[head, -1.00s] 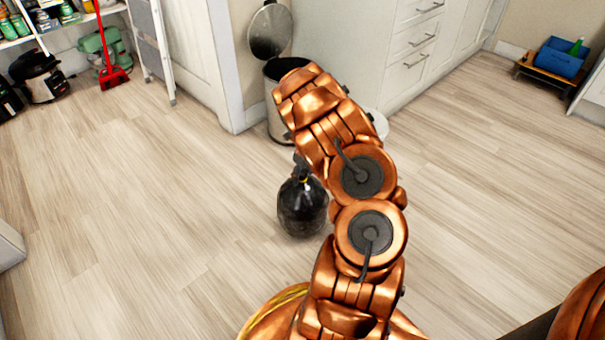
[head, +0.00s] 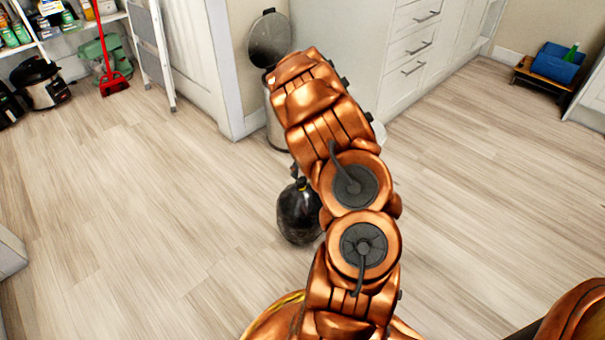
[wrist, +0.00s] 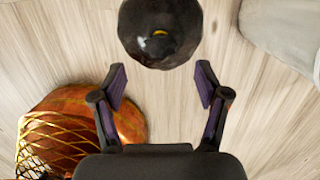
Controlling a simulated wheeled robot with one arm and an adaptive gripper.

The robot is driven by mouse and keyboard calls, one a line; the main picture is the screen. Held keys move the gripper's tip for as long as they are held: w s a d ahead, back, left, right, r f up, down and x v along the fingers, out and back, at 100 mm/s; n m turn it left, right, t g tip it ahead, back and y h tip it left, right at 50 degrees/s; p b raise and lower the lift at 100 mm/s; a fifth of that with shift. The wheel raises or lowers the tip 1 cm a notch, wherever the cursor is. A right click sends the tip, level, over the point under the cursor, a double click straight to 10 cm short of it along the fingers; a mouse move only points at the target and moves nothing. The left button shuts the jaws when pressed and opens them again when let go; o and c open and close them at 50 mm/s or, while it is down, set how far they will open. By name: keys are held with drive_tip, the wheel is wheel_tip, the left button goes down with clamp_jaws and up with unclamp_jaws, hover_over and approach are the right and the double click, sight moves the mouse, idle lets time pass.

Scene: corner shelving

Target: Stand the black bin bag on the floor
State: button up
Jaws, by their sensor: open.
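The black bin bag (head: 299,214) stands upright on the wooden floor in the head view, partly hidden behind my copper arm. It is round and full, with a yellow tie at its neck. In the wrist view the bag (wrist: 160,50) shows from above, just beyond my fingertips. My gripper (wrist: 161,83) is open and empty there, its two fingers spread apart with the bag ahead of the gap. In the head view the gripper is mostly hidden behind the arm.
A metal pedal bin (head: 275,125) with its lid (head: 270,40) raised stands against the cabinet, partly behind my arm. White drawers (head: 418,45) are at the back. A red broom (head: 113,84) and a step ladder (head: 150,45) are at the left. The floor (head: 130,210) left of the bag is clear.

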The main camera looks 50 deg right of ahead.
drive_tip(key=s+a+r+n+g, duration=0.1)
drive_tip(key=s+a+r+n, duration=0.2)
drive_tip(key=a+r+n, duration=0.4)
drive_tip(key=s+a+r+n+g+y, duration=0.1)
drive_tip(key=s+a+r+n, duration=0.3)
drive_tip(key=a, duration=0.4)
drive_tip(key=s+a+r+n+g, duration=0.1)
drive_tip(key=s+a+r+n, duration=0.1)
drive_tip(key=a+r+n, duration=0.5)
drive_tip(key=s+a+r+n+g, duration=0.1)
drive_tip(key=s+a+r+n, duration=0.1)
drive_tip(key=s+a+n, duration=0.6)
drive_tip(key=s+a+r+n+g, duration=0.1)
drive_tip(key=s+a+r+n, duration=0.2)
drive_tip(key=s+a+n, duration=0.4)
drive_tip(key=s+n, duration=0.3)
drive_tip(key=s, duration=0.3)
drive_tip(key=shift+s+a+g+h+p, duration=0.3)
drive_tip(key=shift+s+a+h+p, duration=0.05)
drive_tip(key=shift+h+p, duration=0.05)
wheel_tip(320, 180, up, 38)
drive_tip(key=w+t+p, duration=0.1)
drive_tip(key=t+p, duration=0.1)
drive_tip(key=p, duration=3.4)
drive_tip(key=shift+w+d, duration=0.15)
drive_tip(key=shift+w, duration=0.15)
